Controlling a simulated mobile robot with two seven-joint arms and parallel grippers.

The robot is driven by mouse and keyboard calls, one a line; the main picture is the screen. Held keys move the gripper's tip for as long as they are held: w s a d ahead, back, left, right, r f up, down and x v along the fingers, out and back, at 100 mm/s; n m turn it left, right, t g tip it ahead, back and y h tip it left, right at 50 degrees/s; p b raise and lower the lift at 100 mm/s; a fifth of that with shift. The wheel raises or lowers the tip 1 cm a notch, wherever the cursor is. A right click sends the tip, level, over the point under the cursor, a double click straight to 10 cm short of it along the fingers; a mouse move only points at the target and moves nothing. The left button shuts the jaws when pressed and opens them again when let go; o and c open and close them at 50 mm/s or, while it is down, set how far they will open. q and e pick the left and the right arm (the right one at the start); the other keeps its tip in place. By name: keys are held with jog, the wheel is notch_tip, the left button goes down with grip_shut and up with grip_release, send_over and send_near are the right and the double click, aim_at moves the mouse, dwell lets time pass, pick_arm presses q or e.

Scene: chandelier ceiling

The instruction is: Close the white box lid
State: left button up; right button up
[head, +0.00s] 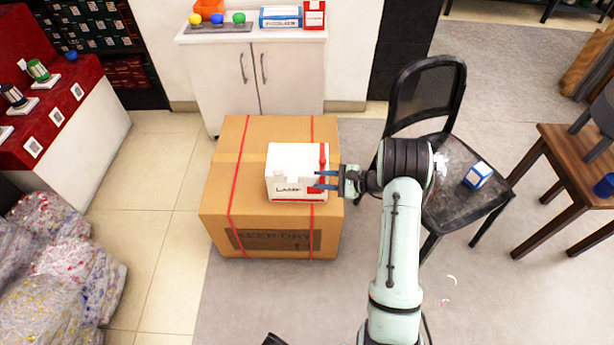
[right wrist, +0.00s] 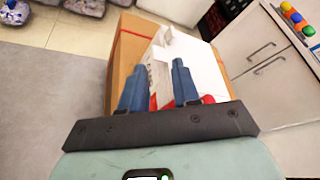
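The white box (head: 292,163) sits on top of a large cardboard box (head: 226,190). It has "LAMP" lettering on its front and a red band on its right side. In the right wrist view the white box (right wrist: 195,62) has a raised white flap or edge at its far end; how far the lid stands open is hard to tell. My right gripper (head: 318,180) is at the right side of the white box, its two blue fingers apart, overlapping the red band. It also shows in the right wrist view (right wrist: 158,78). Contact with the box cannot be told. My left gripper is not identifiable.
A black chair (head: 465,190) with a small blue-and-white box (head: 478,175) stands at the right. A white cabinet (head: 255,85) is behind the cardboard box. Wrapped bundles (head: 60,270) lie at the left. A wooden table (head: 570,160) is far right.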

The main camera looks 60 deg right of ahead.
pick_arm(q)
jog(key=shift+w+r, duration=0.45)
jog(key=shift+w, duration=0.1)
pick_arm(e)
jog(key=shift+v, duration=1.25)
